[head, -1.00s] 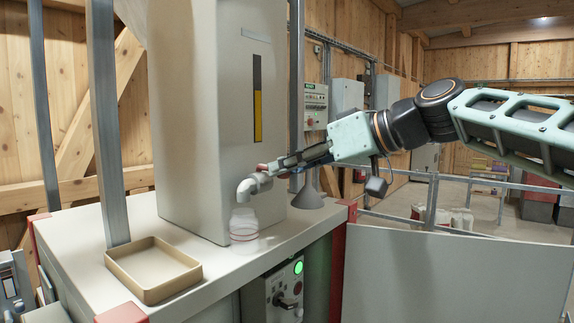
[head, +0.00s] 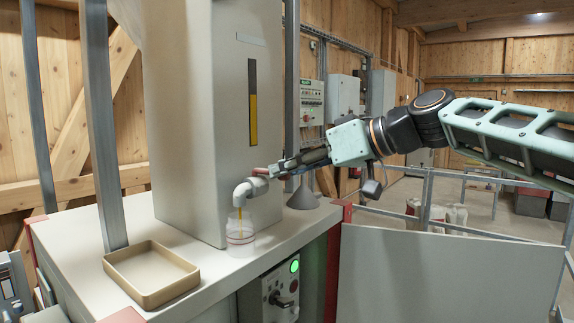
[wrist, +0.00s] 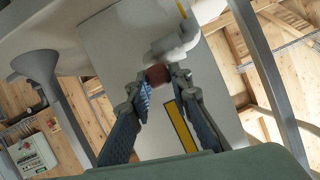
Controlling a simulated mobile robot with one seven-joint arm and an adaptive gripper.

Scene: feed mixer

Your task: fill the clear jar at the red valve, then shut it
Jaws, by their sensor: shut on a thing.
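The clear jar (head: 241,243) stands upright on the pale worktop under the grey spout (head: 243,191). Reddish lines ring its side. A thin amber stream (head: 241,213) runs from the spout down into the jar; the level inside is hard to tell. The red valve (wrist: 157,74) sits on the spout's pipe, and it shows as a small red end in the head view. My gripper (head: 279,170) is shut on the red valve, its fingers (wrist: 158,86) on either side of it in the wrist view. The fingers partly hide the valve.
The tall hopper (head: 200,120) behind the spout has a gauge strip (head: 253,118), yellow in its lower part. A shallow tan tray (head: 151,272) lies at the front left. A grey funnel (head: 303,196) is right of the spout. A green lamp (head: 294,266) glows on the front panel.

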